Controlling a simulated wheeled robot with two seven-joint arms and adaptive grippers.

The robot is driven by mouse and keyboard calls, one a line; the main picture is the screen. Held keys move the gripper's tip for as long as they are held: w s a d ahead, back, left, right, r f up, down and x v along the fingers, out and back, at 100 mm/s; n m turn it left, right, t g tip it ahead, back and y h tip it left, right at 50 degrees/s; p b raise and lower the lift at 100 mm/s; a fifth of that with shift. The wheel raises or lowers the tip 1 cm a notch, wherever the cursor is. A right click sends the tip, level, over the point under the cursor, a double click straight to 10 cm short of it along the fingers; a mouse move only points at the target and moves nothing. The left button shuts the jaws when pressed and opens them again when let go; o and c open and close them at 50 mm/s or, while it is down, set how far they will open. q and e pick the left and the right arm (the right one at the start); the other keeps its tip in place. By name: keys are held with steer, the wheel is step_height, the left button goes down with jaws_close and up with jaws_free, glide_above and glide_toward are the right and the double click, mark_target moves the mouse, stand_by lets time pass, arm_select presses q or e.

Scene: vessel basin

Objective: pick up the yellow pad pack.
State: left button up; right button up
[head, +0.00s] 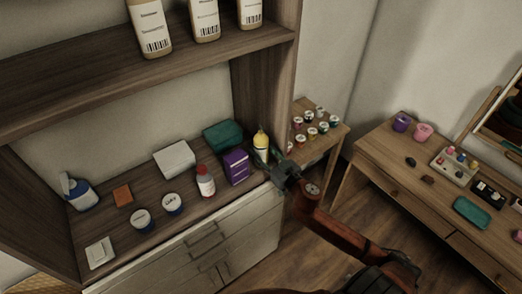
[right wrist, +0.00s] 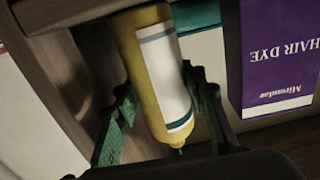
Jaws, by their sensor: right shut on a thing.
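The only yellow item I see is a yellow bottle (head: 261,141) with a white label and a narrow tip, at the right end of the wooden cabinet's counter. I cannot make out a pad pack. In the right wrist view the yellow bottle (right wrist: 128,45) shows with its dark green tip toward the camera. My right gripper (head: 274,166) reaches it from the front right. In the right wrist view, the green fingers of this gripper (right wrist: 161,90) are shut on the bottle, one on each side. Whether the bottle touches the counter is hidden. My left gripper is out of view.
A purple hair dye box (head: 236,166) stands close left of the bottle, with a teal box (head: 222,135) behind. A red-capped bottle (head: 205,181) and a white box (head: 175,159) are farther left. The cabinet's side panel (head: 262,85) is close by the bottle.

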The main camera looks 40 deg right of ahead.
mark_target(266, 147)
steer(key=shift+r+p, duration=0.3)
steer(key=shift+r, duration=0.3)
step_height(266, 147, up, 2)
steer(key=shift+r+p, duration=0.2)
steer(key=shift+p, duration=0.25)
steer(key=s+a+r+p, duration=0.3)
steer(key=s+a+r, duration=0.5)
steer(key=s, duration=0.3)
steer(key=shift+s+r+p, duration=0.3)
steer(key=shift+r+p, duration=0.05)
steer(key=shift+r, duration=0.35)
